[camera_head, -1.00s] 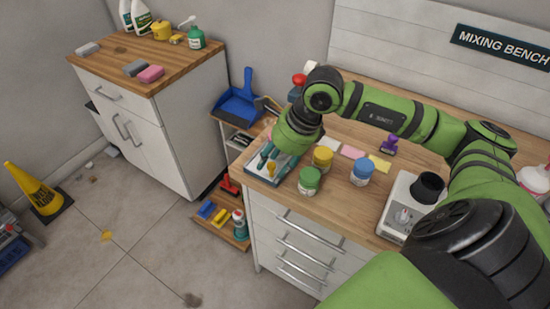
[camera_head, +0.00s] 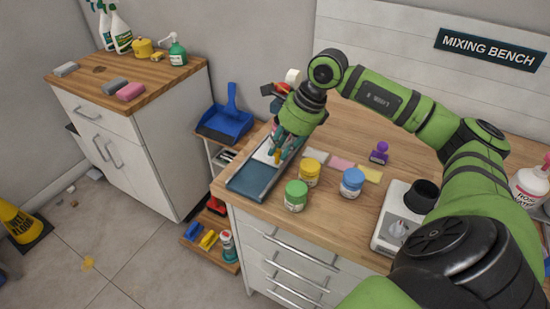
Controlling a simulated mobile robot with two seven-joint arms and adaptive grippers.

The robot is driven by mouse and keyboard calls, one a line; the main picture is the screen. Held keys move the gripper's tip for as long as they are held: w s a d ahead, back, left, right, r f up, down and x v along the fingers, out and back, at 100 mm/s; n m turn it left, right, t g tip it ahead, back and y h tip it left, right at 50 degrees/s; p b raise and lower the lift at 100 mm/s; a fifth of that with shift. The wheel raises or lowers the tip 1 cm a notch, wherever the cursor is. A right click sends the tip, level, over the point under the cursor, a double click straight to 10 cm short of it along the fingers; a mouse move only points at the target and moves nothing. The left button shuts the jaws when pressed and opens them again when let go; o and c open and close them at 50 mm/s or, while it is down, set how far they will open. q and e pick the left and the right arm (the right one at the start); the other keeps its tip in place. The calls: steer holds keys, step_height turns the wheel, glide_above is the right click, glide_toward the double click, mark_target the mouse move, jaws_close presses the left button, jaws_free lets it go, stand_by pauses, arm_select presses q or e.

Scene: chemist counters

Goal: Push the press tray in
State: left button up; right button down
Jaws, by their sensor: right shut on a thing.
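The press (camera_head: 291,76) stands at the back left of the mixing bench, mostly hidden behind my right arm; its pale top and a red part show. A blue-grey bed (camera_head: 252,182) with a raised rim runs from it to the bench's front left corner, its near end bare. The pale press tray (camera_head: 264,151) shows partly at the bed's far half. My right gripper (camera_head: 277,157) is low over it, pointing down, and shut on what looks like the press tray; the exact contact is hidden. My left gripper is out of view.
Yellow (camera_head: 309,173), green (camera_head: 296,196) and blue (camera_head: 352,183) jars stand right of the bed. Behind them are coloured cards and a purple stamp (camera_head: 380,153). A white device (camera_head: 397,228) stands further right. A blue dustpan (camera_head: 227,118) is left of the bench.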

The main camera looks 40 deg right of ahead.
steer(key=shift+w+d, duration=0.1)
steer(key=shift+d, duration=0.25)
steer(key=shift+a+r, duration=0.1)
steer(key=shift+r, duration=0.05)
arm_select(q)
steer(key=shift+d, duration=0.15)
arm_select(e)
steer(key=c, duration=1.2)
jaws_free()
steer(key=shift+o, duration=0.3)
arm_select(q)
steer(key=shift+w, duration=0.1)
arm_select(e)
steer(key=shift+r, duration=0.1)
steer(key=v, duration=1.1)
steer(key=shift+r, duration=0.25)
